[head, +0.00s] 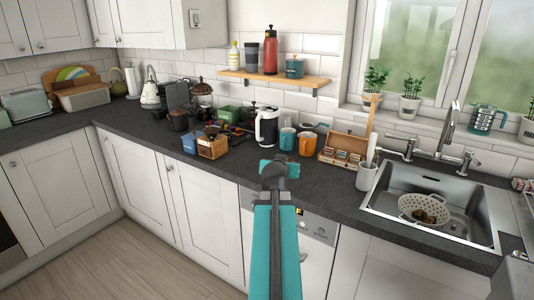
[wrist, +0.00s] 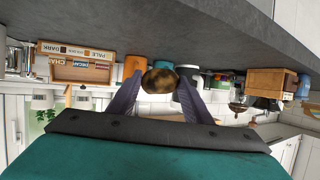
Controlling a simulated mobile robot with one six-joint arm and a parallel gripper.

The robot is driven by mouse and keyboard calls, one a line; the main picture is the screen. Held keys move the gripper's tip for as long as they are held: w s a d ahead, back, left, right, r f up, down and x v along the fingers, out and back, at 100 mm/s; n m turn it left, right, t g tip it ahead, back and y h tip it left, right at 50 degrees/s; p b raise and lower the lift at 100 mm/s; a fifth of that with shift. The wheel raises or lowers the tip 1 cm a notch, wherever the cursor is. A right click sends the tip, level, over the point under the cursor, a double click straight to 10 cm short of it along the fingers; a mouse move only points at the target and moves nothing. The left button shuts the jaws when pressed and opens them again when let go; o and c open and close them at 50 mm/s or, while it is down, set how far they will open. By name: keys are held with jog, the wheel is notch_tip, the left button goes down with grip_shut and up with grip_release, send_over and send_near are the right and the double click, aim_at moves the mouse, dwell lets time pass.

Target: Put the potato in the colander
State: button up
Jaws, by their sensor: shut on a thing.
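My gripper (head: 280,166) is in front of the worktop's front edge, in the middle of the head view. In the wrist view my gripper (wrist: 159,84) has its two fingers on either side of a brown, rounded potato (wrist: 158,78) and is shut on it. The potato is hidden behind my arm in the head view. The pale, perforated colander (head: 408,204) sits in the sink at the right, well to the right of my gripper.
The steel sink (head: 473,226) has a tall tap (head: 447,130) behind it. A wooden shelf (head: 275,78) hangs above.

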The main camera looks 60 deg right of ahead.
jog(key=shift+d, duration=0.1)
jog(key=w+d+p, duration=0.1)
jog(key=w+d, duration=0.1)
jog(key=d, duration=0.2)
jog(key=w+d+f+p, duration=0.1)
jog(key=w+d, duration=0.1)
jog(key=d, duration=0.3)
jog(key=w+d, duration=0.2)
jog(key=d, duration=0.3)
jog(key=shift+w+d+f+p, duration=0.1)
jog(key=shift+w+f+p, duration=0.15)
jog(key=shift+w+p, duration=0.15)
jog(key=shift+f+p, duration=0.4)
jog(key=shift+f, duration=1.35)
jog(key=shift+f, duration=0.2)
jog(key=o, duration=1.1)
jog(key=shift+r, duration=0.1)
jog(key=shift+c, duration=0.2)
jog(key=shift+r, duration=0.15)
